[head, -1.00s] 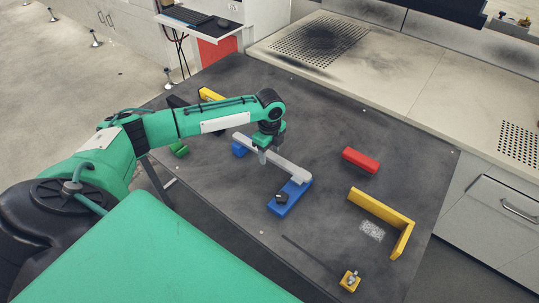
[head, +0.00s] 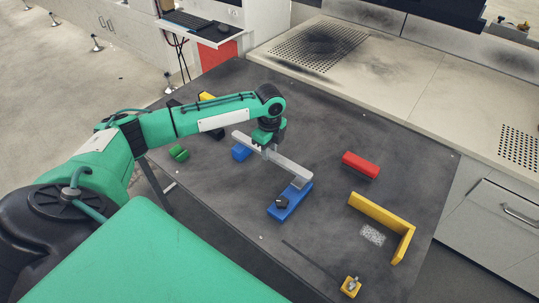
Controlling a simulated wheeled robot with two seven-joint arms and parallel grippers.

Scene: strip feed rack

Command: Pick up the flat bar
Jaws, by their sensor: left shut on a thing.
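The flat bar (head: 290,168) is a long light-grey strip in the middle of the dark table. Its right end is over the blue block with a black knob (head: 290,202), and its left end is near a smaller blue block (head: 241,152). My left gripper (head: 267,148) points down from above and is shut on the bar left of its middle. I cannot tell whether the bar touches the blue blocks or hangs just above them. My right gripper is not in view.
A red block (head: 361,164) lies to the right on the table (head: 330,130). A yellow L-shaped piece (head: 383,221) stands by a speckled patch (head: 372,235). A small yellow block with a metal fitting (head: 350,286) is at the front edge. A green piece (head: 178,153) is at the left.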

